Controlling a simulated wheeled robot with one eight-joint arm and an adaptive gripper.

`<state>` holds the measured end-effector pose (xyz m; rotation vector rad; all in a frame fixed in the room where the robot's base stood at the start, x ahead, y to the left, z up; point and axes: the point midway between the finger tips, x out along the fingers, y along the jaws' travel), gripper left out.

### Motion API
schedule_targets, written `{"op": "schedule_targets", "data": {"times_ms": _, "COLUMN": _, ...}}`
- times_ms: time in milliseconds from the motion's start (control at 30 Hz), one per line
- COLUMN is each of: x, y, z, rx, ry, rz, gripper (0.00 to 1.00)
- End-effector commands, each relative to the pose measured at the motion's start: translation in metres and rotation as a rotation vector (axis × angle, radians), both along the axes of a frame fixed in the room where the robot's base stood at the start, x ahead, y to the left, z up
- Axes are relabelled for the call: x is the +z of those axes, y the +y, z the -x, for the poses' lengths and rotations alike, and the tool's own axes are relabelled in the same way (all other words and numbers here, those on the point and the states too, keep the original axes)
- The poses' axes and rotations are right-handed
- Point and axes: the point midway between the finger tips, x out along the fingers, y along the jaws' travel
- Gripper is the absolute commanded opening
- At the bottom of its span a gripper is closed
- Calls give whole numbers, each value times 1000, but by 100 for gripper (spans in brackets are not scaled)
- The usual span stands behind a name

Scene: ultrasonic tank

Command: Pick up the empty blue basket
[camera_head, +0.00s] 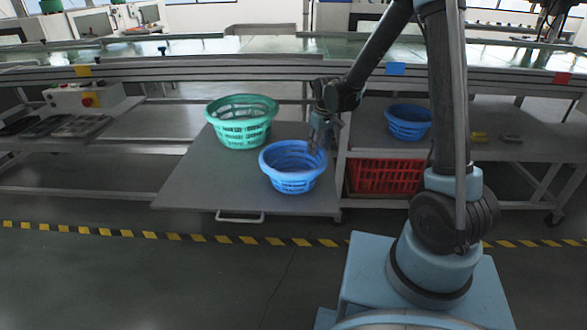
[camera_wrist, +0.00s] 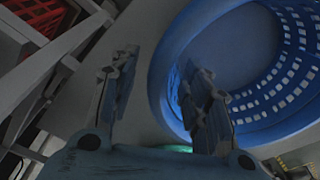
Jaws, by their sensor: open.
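A blue basket (camera_head: 292,181) stands upright near the front right of a grey pull-out shelf (camera_head: 185,188); it looks empty. My gripper (camera_head: 320,135) is at its right rear rim. In the wrist view my gripper (camera_wrist: 160,95) is open, with one finger over the inside of the blue basket (camera_wrist: 163,62) and the other outside it. The basket's near rim lies between the fingers; I cannot tell whether they touch it. A second blue basket (camera_head: 408,124) stands on the table to the right; its inside looks empty too.
A green basket (camera_head: 241,138) stands close behind and left of the blue one. A red crate (camera_head: 386,178) sits under the table at right and shows in the wrist view (camera_wrist: 30,25). A control box (camera_head: 84,97) is at left. The shelf's front left is clear.

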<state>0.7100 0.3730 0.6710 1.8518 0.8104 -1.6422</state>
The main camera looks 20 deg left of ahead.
Motion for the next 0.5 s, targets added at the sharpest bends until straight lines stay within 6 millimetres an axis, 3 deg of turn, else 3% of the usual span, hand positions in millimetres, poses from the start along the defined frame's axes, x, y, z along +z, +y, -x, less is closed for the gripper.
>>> {"op": "schedule_targets", "data": {"times_ms": 100, "x": 0, "y": 0, "z": 0, "rx": 0, "ry": 0, "rz": 0, "gripper": 44}}
{"op": "schedule_targets", "data": {"times_ms": 300, "x": 0, "y": 0, "z": 0, "rx": 0, "ry": 0, "rz": 0, "gripper": 0}}
{"op": "schedule_targets", "data": {"times_ms": 500, "x": 0, "y": 0, "z": 0, "rx": 0, "ry": 0, "rz": 0, "gripper": 0}}
